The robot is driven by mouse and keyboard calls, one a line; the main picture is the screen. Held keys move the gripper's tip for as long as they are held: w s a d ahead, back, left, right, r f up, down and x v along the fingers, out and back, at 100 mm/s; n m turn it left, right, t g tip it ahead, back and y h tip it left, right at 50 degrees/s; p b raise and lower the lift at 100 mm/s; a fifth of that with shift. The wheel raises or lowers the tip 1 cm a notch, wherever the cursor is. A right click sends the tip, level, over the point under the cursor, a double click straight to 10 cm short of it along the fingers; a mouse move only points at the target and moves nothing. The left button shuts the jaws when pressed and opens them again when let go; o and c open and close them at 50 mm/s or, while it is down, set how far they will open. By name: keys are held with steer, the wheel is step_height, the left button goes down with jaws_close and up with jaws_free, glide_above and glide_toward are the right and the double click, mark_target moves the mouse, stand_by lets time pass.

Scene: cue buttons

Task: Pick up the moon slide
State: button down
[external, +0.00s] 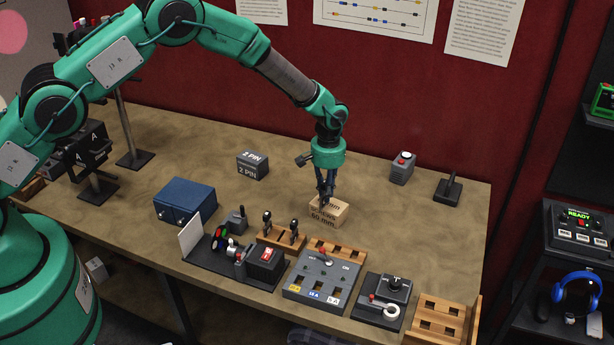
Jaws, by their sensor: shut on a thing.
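I cannot make out a moon slide in the external view; any moon picture is too small to tell or hidden. My gripper (327,200) points down over the middle of the table. It is shut on a small wooden box (322,219) printed with "60 mm". The fingers cover part of the box's top. Whether the box is lifted or rests on the table is hard to tell. A wooden rack (283,240) holding small dark upright pieces stands to the lower left of the box.
A blue box (185,200), a dark "2 PIN" block (252,166) and a device with coloured discs (222,240) are left. A grey switch panel (322,279), a key-switch box (384,300) and an empty-slotted wooden rack (440,320) line the front.

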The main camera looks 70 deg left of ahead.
steer(key=shift+r, duration=0.75)
steer(key=shift+r+b, duration=0.35)
steer(key=shift+r, duration=0.25)
steer(key=s+d+r+b, duration=0.1)
steer(key=s+d+b, duration=0.1)
steer(key=s, duration=1.3)
steer(key=shift+s+r, duration=0.3)
steer(key=shift+s, duration=0.1)
steer(key=shift+d, duration=0.1)
steer(key=w+a+r+n+p, duration=0.1)
steer(key=w+a+r, duration=0.1)
steer(key=w, duration=0.6)
steer(key=w+a+r, duration=0.3)
steer(key=w+a, duration=0.1)
steer(key=w, duration=0.4)
steer(key=shift+a+n+p, duration=0.15)
steer(key=shift+n+p, duration=0.25)
steer(key=shift+w, duration=0.1)
steer(key=shift+f+p, duration=0.55)
steer(key=shift+f, duration=2.45)
steer(key=shift+f, duration=0.15)
